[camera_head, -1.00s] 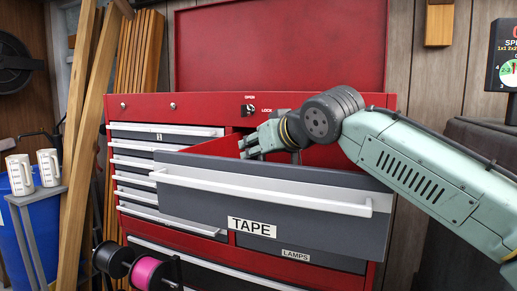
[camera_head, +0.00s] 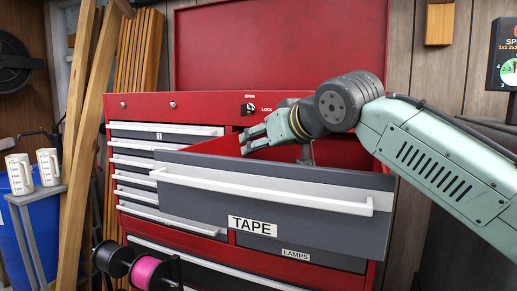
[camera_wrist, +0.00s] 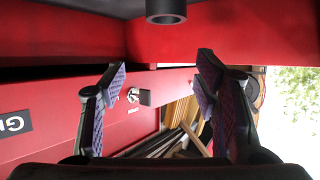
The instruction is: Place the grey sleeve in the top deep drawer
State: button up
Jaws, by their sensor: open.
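The top deep drawer (camera_head: 270,192), labelled TAPE, is pulled out of the red tool chest; its inside is red. My gripper (camera_head: 243,139) is over the drawer's left back part, its fingers pointing left, apart and empty. In the wrist view my gripper (camera_wrist: 161,77) shows both fingers spread with nothing between them. A dark grey hollow cylinder, which looks like the grey sleeve (camera_wrist: 166,18), shows at the top edge of that view, beyond the fingertips and apart from them. What it rests on is not clear.
The red chest (camera_head: 215,104) has its lid (camera_head: 280,45) up. Narrow shut drawers (camera_head: 165,145) are at left, and a drawer labelled LAMPS (camera_head: 300,258) is below. Wood planks (camera_head: 90,130), cups (camera_head: 48,167) and spools (camera_head: 148,273) stand at left.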

jog(key=v, duration=0.4)
jog(key=shift+s+d+r+b, duration=0.1)
jog(key=shift+d+b, duration=0.1)
jog(key=shift+b, duration=0.1)
jog(key=shift+c, duration=0.5)
dwell(0.5)
